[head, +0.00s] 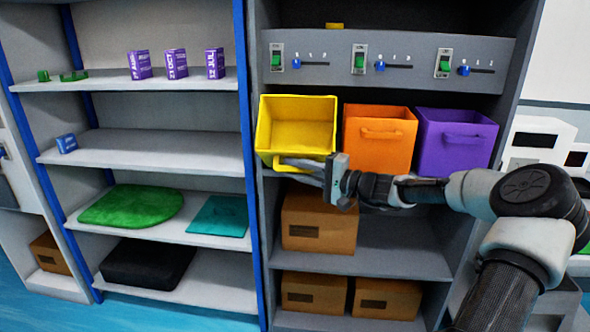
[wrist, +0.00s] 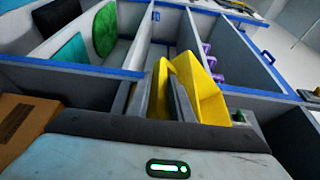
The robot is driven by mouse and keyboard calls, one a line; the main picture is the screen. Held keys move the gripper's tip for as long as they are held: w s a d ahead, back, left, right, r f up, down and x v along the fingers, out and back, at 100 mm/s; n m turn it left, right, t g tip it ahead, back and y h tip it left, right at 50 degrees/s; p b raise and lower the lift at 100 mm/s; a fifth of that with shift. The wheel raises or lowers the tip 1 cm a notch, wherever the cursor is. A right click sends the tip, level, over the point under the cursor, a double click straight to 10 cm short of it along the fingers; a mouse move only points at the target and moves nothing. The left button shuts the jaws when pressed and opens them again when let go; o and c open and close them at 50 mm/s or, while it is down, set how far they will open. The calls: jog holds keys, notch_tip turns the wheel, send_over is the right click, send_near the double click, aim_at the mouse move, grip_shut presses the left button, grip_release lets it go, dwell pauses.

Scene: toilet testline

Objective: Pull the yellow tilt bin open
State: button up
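The yellow tilt bin (head: 296,122) is in the left slot of the bin row in the head view. It leans forward, and its empty inside shows. Its handle (head: 276,166) is low on the front, partly hidden by my gripper (head: 292,167). My gripper reaches in from the right, with its fingers at the handle. In the wrist view the two grey fingers (wrist: 164,95) stand apart, with yellow of the bin (wrist: 205,92) between and beyond them. Contact with the handle cannot be made out.
An orange bin (head: 378,138) and a purple bin (head: 455,142) stand closely to the right. A grey panel with switches and sliders (head: 385,62) is above. Cardboard boxes (head: 318,222) sit on the shelves below. A blue-edged shelf unit (head: 150,145) stands to the left.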

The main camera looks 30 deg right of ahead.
jog(key=p+v, duration=0.2)
jog(key=v, duration=1.5)
jog(key=shift+d+p, duration=0.2)
jog(key=shift+p, duration=0.1)
jog(key=shift+s+r, duration=0.1)
jog(key=shift+s, duration=0.05)
